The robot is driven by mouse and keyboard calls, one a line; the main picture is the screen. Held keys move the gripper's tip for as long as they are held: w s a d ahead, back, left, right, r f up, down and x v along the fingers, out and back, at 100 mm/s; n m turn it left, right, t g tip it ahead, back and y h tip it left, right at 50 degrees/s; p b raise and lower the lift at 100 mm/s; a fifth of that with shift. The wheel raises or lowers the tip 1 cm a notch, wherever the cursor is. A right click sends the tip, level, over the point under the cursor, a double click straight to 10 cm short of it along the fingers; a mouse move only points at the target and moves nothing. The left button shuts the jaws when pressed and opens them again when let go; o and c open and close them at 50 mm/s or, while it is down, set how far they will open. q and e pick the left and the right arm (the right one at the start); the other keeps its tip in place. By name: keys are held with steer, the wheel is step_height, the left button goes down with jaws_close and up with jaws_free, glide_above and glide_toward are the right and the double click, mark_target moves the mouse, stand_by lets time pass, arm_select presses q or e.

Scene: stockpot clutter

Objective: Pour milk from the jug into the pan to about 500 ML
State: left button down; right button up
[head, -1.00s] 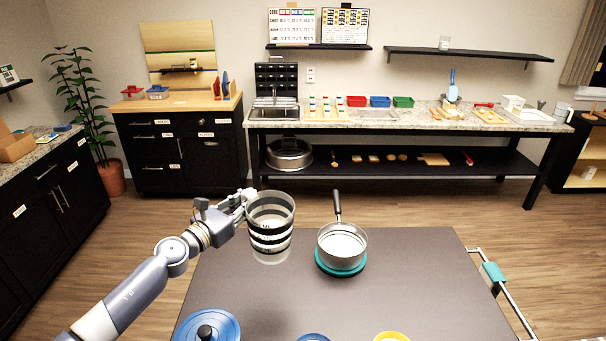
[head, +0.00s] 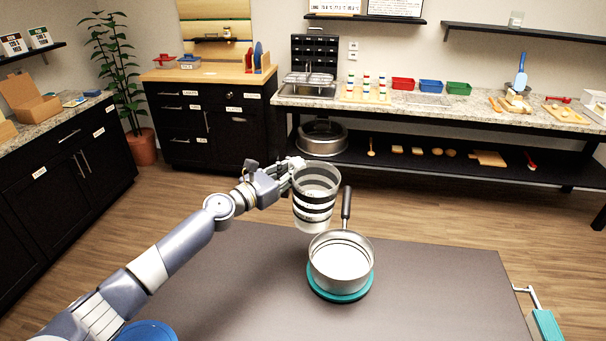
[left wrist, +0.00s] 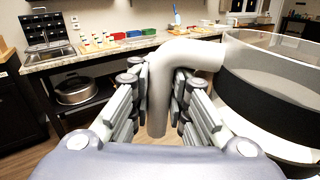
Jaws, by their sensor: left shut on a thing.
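The jug (head: 317,207) is a clear cylinder with black bands and a pale handle; whitish liquid seems to show low inside it. My left gripper (head: 291,167) is shut on the jug's handle and holds it off the table, just behind and left of the pan. In the left wrist view the handle (left wrist: 159,88) is between the fingers and the jug (left wrist: 265,98) is at right. The jug looks near upright, and no stream shows. The steel pan (head: 319,272) has a pale interior; I cannot tell its liquid level. My right gripper is out of view.
The pan stands on a teal trivet (head: 340,298), its black handle (head: 347,202) pointing away, close to the jug's right side. A blue lid (head: 148,332) lies at the front left. The grey table (head: 430,290) is clear right of the pan.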

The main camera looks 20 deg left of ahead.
mark_target(307, 163)
arm_select(q)
steer(key=shift+w+a+r, duration=0.1)
steer(key=shift+r, duration=0.2)
steer(key=shift+w+r+m, duration=0.15)
steer(key=shift+r+m, duration=0.5)
steer(key=shift+m, duration=0.15)
steer(key=shift+a+r+m+t+b, duration=0.1)
steer(key=shift+r+m+t+b, duration=0.2)
steer(key=shift+r+m+b, duration=0.25)
steer(key=shift+d+r+m+h+b, duration=0.2)
steer(key=shift+r+m+h+b, duration=0.1)
steer(key=shift+r+m, duration=0.85)
steer(key=shift+s+d+r+m, duration=0.15)
steer(key=shift+s+r+m, duration=0.15)
steer(key=shift+m, duration=0.3)
steer(key=shift+s+d+r+m+h+b, duration=0.2)
steer(key=shift+d+r+m+h+b, duration=0.25)
steer(key=shift+m, duration=0.35)
steer(key=shift+s+d+r+m+b, duration=0.15)
steer(key=shift+s+d+m+b, duration=0.25)
steer(key=shift+m, duration=0.6)
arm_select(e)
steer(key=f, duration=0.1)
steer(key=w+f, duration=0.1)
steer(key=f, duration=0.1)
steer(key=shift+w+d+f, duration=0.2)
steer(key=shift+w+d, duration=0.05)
